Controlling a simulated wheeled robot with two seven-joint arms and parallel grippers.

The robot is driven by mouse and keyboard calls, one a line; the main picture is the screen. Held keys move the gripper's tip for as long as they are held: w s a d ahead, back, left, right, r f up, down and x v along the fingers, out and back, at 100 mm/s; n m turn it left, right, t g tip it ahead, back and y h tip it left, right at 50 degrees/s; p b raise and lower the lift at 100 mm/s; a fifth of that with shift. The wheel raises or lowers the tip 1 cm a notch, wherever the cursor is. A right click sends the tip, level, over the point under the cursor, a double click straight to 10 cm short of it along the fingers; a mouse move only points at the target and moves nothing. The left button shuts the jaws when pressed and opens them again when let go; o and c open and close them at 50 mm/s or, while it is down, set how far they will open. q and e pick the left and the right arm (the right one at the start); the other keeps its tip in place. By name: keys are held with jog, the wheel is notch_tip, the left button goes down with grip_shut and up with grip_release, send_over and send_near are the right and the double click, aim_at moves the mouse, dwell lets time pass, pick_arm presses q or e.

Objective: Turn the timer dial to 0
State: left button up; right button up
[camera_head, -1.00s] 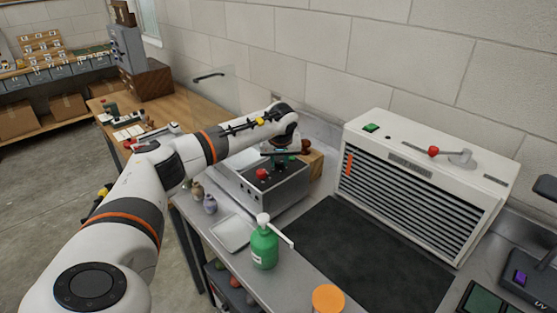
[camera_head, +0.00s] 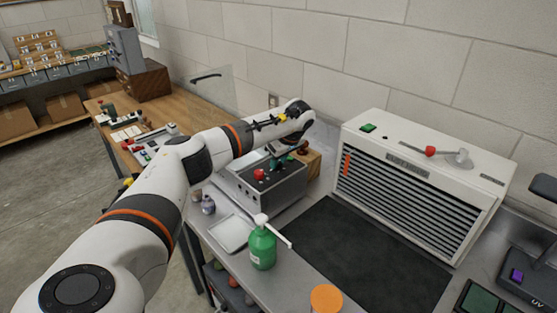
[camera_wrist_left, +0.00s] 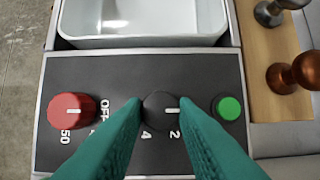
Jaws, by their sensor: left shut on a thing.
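A grey control box (camera_head: 262,200) stands on the bench in the head view. Its panel has a black dial (camera_wrist_left: 161,112), with a white pointer line toward the picture's right in the left wrist view. A 2 and a 4 show just below it; other marks around it are hidden by the fingers. My left gripper (camera_wrist_left: 158,108) has its teal fingers on either side of this dial, shut on it. In the head view, my left gripper (camera_head: 276,166) reaches down over the panel. My right gripper is not in view.
A red knob (camera_wrist_left: 72,110) with OFF and 50 marks and a green button (camera_wrist_left: 228,108) flank the dial. A white basin (camera_wrist_left: 145,22) lies behind. In the head view, a green bottle (camera_head: 263,248) and white tray (camera_head: 232,232) stand in front.

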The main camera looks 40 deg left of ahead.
pick_arm(q)
jog(key=shift+r, duration=0.1)
dwell(0.3)
jog(key=o, duration=1)
jog(key=b+v, duration=0.3)
jog(key=v, duration=0.9)
